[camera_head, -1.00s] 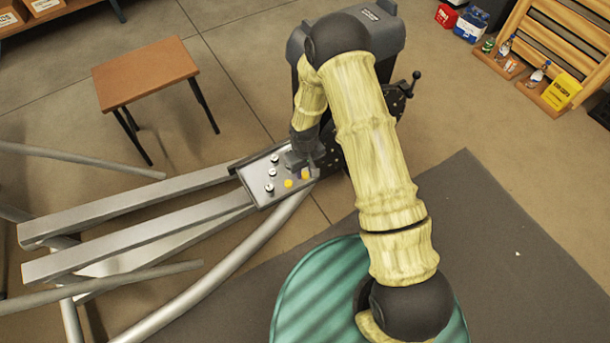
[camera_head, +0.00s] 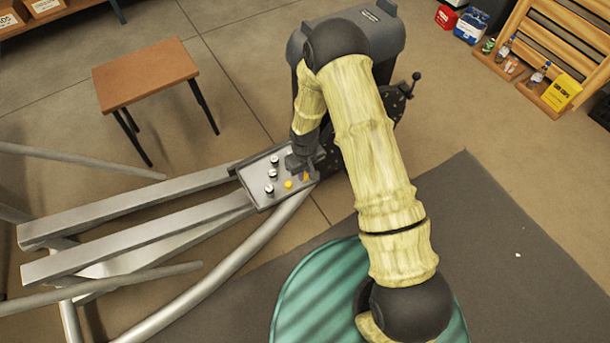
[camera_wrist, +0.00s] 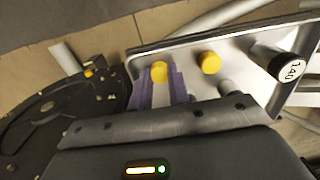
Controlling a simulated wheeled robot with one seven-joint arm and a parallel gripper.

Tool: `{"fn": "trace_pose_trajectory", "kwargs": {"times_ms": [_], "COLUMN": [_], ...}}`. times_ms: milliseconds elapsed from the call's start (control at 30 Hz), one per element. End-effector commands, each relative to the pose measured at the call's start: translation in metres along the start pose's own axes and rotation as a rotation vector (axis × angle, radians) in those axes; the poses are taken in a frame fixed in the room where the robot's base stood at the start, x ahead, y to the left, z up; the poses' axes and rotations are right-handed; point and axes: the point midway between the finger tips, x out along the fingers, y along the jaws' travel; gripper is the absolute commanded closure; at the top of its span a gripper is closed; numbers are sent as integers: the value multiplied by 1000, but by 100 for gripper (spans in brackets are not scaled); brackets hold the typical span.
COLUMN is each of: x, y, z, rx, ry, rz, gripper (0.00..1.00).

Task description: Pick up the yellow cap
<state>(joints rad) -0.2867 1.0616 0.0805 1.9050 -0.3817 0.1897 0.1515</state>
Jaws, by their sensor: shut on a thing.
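A yellow cap (camera_wrist: 159,72) sits between the purple fingers of my gripper (camera_wrist: 157,88) in the wrist view, and the fingers are shut on it. In the head view this cap (camera_head: 306,177) shows as a small orange-yellow spot at my gripper (camera_head: 303,169), partly hidden by it. A second yellow cap (camera_wrist: 210,62) stands just to the right in the wrist view, apart from the fingers. It also shows in the head view (camera_head: 288,184) on the grey metal plate (camera_head: 252,182). I cannot tell whether the held cap still touches the plate.
Several white-topped knobs (camera_head: 270,188) stand on the plate; one black one (camera_wrist: 287,68) is marked 140. Grey metal beams (camera_head: 130,225) run left from the plate. A dark machine with a lever (camera_head: 398,92) stands behind my arm. A teal drum (camera_head: 305,295) is in front.

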Motion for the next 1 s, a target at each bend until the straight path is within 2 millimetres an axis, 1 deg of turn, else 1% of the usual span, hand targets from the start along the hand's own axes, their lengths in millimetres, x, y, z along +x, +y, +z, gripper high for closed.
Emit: {"fn": "trace_pose_trajectory", "kwargs": {"times_ms": [200,333,467,700,800,900,1000], "x": [-1,-10,-30,-77,-91,-99,-101], "y": [0,0,0,0,0,0,0], "z": [0,-1,-1,-1,0,0,0], "rx": [0,0,1,0,2,2,1], "ry": [0,2,4,4,2,1,0], "rz": [0,0,0,1,0,0,0], "gripper": [100,100,100,100,100,100,100]}}
